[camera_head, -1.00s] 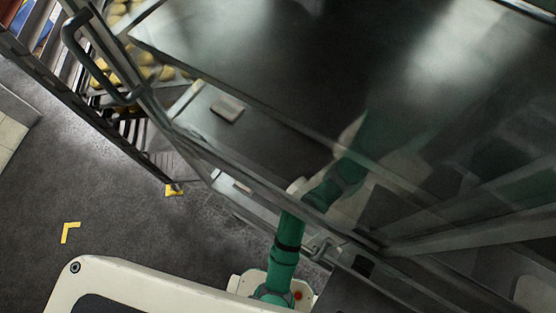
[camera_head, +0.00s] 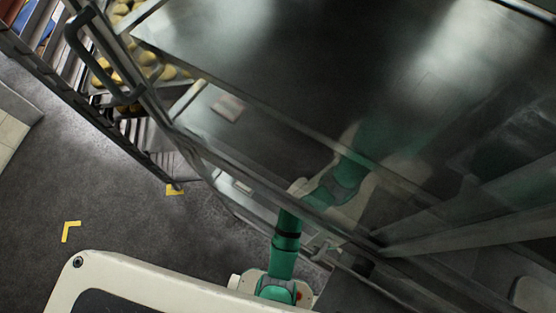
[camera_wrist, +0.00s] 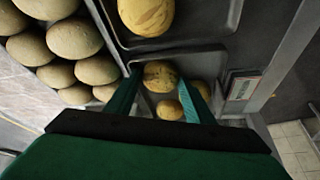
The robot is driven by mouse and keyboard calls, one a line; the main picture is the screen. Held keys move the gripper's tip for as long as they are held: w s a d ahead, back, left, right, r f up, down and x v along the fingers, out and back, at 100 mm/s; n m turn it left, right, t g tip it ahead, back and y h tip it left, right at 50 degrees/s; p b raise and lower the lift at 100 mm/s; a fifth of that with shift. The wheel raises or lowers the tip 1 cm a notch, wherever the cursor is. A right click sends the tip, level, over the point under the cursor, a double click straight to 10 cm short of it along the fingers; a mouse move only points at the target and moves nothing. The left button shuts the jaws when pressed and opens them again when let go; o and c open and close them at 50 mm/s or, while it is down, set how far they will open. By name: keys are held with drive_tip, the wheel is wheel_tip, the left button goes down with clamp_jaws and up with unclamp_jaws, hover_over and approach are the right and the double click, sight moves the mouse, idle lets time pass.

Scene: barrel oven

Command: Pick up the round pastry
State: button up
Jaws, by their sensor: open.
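In the wrist view a round, yellow-brown pastry (camera_wrist: 160,76) with dark specks lies on a dark metal tray (camera_wrist: 213,62). My gripper (camera_wrist: 153,90) is open, its two green fingers reaching toward this pastry, one on each side in the picture. I cannot tell whether the fingers touch it. Smaller round pieces lie nearer, one between the fingers (camera_wrist: 169,109) and one partly hidden by the right finger (camera_wrist: 203,90). In the head view my green arm goes in behind the glassy metal panel, and my gripper is not clearly visible there.
A larger pastry (camera_wrist: 146,14) lies on another tray beyond. Several round loaves (camera_wrist: 74,38) fill the left of the wrist view. A metal frame post (camera_wrist: 284,55) stands at right. In the head view a rack with pastries (camera_head: 145,55) stands at upper left, beside a dark handle (camera_head: 75,40).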

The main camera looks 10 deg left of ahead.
drive_tip(key=shift+s+a+f, duration=0.1)
drive_tip(key=shift+s+f, duration=0.3)
drive_tip(key=shift+f, duration=0.15)
drive_tip(key=c, duration=0.5)
drive_tip(key=shift+c, duration=0.9)
drive_tip(key=shift+w, duration=0.1)
drive_tip(key=shift+r, duration=0.15)
